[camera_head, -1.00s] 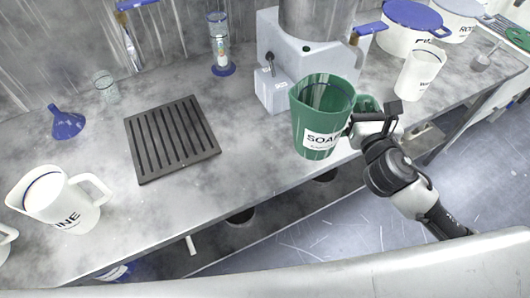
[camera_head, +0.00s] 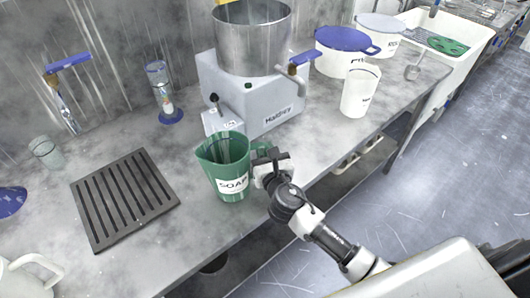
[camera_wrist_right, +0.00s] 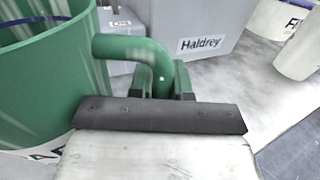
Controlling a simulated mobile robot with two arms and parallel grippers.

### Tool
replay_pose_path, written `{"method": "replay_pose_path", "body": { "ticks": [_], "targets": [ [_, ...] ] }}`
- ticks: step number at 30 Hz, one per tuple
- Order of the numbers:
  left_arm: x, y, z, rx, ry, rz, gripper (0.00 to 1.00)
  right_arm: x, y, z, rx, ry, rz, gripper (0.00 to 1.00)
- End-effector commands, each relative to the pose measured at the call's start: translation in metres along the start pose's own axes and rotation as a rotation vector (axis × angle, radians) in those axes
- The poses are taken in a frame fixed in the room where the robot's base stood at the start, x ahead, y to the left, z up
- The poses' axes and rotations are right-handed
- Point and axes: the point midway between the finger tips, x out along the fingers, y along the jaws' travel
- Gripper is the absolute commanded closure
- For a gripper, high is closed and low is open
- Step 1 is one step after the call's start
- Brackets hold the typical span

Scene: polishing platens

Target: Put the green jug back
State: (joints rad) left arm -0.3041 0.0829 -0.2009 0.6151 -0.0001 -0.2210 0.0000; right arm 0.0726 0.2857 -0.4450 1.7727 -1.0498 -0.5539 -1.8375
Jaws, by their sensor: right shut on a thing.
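The green jug (camera_head: 226,168), labelled SOAP, is upright at the front of the bench, just in front of the grey Haldrey machine. Its handle points right, toward my right arm. My right gripper (camera_head: 268,165) is shut on that handle. In the right wrist view the jug's wall (camera_wrist_right: 45,85) fills the left side and its handle (camera_wrist_right: 130,48) runs into the jaws (camera_wrist_right: 165,90). I cannot tell whether the jug's base touches the bench. My left gripper is not in view.
A dark slotted drain mat (camera_head: 125,195) lies left of the jug. The Haldrey machine (camera_head: 265,108) stands behind it. A white jug (camera_head: 359,92) and lidded tubs (camera_head: 342,55) stand to the right. A sand timer (camera_head: 163,95) is at the back. Bench between machine and white jug is clear.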

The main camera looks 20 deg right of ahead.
Motion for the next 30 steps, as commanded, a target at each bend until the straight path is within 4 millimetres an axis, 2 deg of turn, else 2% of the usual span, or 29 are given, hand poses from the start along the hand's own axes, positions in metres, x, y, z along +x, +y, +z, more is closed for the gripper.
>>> {"method": "replay_pose_path", "body": {
  "ticks": [11, 12, 16, 26, 30],
  "targets": [
    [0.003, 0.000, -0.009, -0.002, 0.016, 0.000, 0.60, 0.000, 0.000, -0.005, 0.001, -0.001, 0.000, 1.00],
    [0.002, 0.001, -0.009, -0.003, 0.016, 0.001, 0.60, 0.000, 0.000, -0.004, 0.000, 0.000, 0.000, 0.78],
    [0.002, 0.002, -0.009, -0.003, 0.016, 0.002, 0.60, 0.000, 0.000, -0.004, 0.000, 0.000, 0.000, 0.58],
    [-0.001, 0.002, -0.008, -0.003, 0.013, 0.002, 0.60, 0.000, 0.000, 0.001, 0.000, -0.001, 0.000, 0.57],
    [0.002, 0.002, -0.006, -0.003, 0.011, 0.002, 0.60, -0.017, 0.000, -0.002, 0.000, 0.001, 0.000, 0.57]
  ]
}}
